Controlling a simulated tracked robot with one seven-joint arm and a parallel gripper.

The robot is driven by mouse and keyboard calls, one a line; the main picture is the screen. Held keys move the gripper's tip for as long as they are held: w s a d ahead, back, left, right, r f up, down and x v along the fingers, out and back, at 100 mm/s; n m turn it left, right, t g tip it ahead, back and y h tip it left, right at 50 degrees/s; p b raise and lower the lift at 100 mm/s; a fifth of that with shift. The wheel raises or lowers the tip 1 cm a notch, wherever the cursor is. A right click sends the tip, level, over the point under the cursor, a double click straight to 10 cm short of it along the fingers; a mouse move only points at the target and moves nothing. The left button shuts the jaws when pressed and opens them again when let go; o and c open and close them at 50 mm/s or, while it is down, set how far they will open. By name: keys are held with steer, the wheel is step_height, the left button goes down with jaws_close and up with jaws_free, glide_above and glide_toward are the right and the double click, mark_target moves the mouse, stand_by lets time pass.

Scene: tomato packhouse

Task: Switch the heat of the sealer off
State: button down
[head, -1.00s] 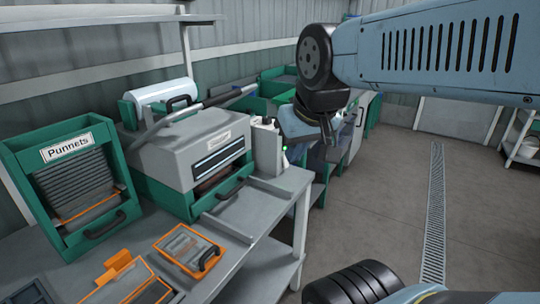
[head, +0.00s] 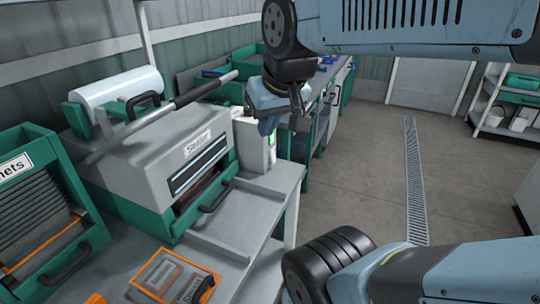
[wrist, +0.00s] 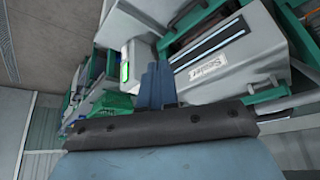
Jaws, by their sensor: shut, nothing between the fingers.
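The sealer (head: 150,150) is a grey and green machine with a name label, a dark front window and a long lever, standing on the bench. It also shows in the wrist view (wrist: 245,75), turned on its side. A narrow white control box (head: 250,150) stands against the sealer's right side, with a green light; the wrist view shows it too (wrist: 139,52). My gripper (head: 267,126) is shut and empty, its fingers pointing down in front of the top of this box. In the wrist view the blue fingertips (wrist: 158,72) show beside the box. I cannot tell whether they touch it.
A film roll (head: 120,92) sits behind the sealer. The punnet rack (head: 40,200) stands at the left, and an orange-edged tray (head: 170,276) lies on the bench (head: 245,222) in front. Open floor (head: 365,175) with a drain grate (head: 413,180) lies to the right.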

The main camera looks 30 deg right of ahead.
mark_target(275, 159)
steer(key=w+d+f+m+g+y, duration=0.2)
steer(key=w+d+f+m+y, duration=0.2)
steer(key=w+f+m, duration=0.25)
steer(key=w+d+f+m+g+y, duration=0.2)
steer(key=w+d+f+m+y, duration=0.25)
steer(key=f+m, duration=0.3)
steer(key=w+d+f+m+t, duration=0.1)
steer(key=d+f+m+t, duration=0.4)
steer(key=d+f+m, duration=0.2)
steer(key=w+d+f+m+t+y, duration=0.1)
steer(key=d+f+m+t, duration=0.5)
steer(key=d, duration=0.6)
steer(key=shift+w+d+f+m, duration=0.15)
steer(key=shift+w+f+m, duration=0.45)
steer(key=shift+w+f, duration=0.15)
steer(key=x, duration=1.4)
steer(key=shift+s+r, duration=0.1)
steer(key=shift+r, duration=0.1)
steer(key=shift+a, duration=0.2)
